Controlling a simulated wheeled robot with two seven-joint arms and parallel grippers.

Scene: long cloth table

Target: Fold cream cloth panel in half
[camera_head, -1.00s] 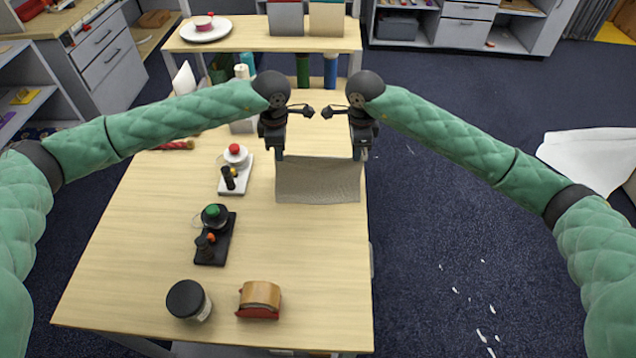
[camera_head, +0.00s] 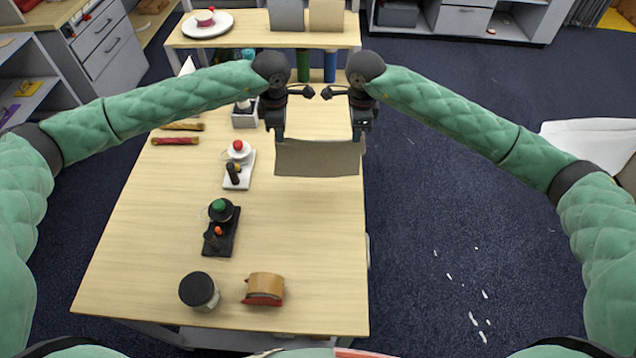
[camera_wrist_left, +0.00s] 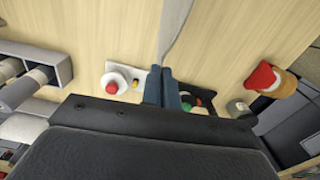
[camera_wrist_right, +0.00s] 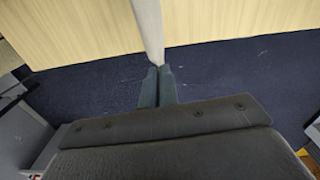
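The cream cloth panel (camera_head: 318,159) hangs between my two grippers over the right side of the table, its lower edge toward me. My left gripper (camera_head: 279,138) is shut on its left corner; in the left wrist view the fingers (camera_wrist_left: 168,88) pinch the cloth (camera_wrist_left: 174,28). My right gripper (camera_head: 357,138) is shut on its right corner; in the right wrist view the fingers (camera_wrist_right: 158,85) pinch the cloth (camera_wrist_right: 149,28). Whether its lower edge touches the table cannot be told.
On the table (camera_head: 150,235), left of the cloth, stand a white base with a red knob (camera_head: 238,150) and a black base with a green knob (camera_head: 220,212). A dark-lidded jar (camera_head: 199,290) and a tape dispenser (camera_head: 264,288) are at the near edge. The right middle is clear.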

